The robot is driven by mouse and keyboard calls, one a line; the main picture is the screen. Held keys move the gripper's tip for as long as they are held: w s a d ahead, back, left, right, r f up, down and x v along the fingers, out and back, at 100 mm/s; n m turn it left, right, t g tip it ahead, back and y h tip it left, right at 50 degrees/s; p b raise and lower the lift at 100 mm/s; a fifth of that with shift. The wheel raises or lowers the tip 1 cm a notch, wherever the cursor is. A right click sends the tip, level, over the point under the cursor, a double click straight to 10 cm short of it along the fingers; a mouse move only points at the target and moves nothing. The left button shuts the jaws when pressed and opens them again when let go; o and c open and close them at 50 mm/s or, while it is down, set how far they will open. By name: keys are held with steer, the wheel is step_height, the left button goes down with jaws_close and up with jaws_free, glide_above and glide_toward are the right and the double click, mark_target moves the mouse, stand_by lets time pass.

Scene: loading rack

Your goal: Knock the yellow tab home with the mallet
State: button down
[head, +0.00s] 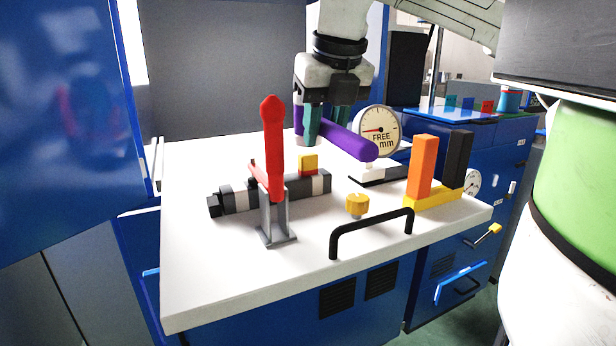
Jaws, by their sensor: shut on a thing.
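My gripper (322,135), with teal fingers, is above the back middle of the white bench top. It is shut on the purple mallet (350,143). A thick purple bar points right and toward the camera, with its round end in front of the dial gauge; a purple part also shows at the left finger. The fingers hide the middle of the mallet. The yellow tab (308,160) stands up from a grey and black cylinder assembly (240,197), with a red strip at its lower edge. The tab is below my gripper and apart from it in the picture.
A red upright lever (272,150) on a grey bracket stands left of the tab. A yellow knob (357,204) and a black bar handle (370,230) are in front. A dial gauge (378,130) and orange (421,168) and black (454,158) blocks stand right. The front left is clear.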

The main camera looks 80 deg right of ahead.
steer(key=shift+f, duration=0.85)
steer(key=shift+r+p, duration=1.25)
steer(key=shift+r, duration=1.1)
steer(key=shift+f+b, duration=0.15)
steer(key=shift+b, duration=0.15)
step_height(320, 180, down, 5)
steer(key=b, duration=0.4)
steer(key=shift+r+p, duration=1.55)
steer(key=shift+r, duration=0.95)
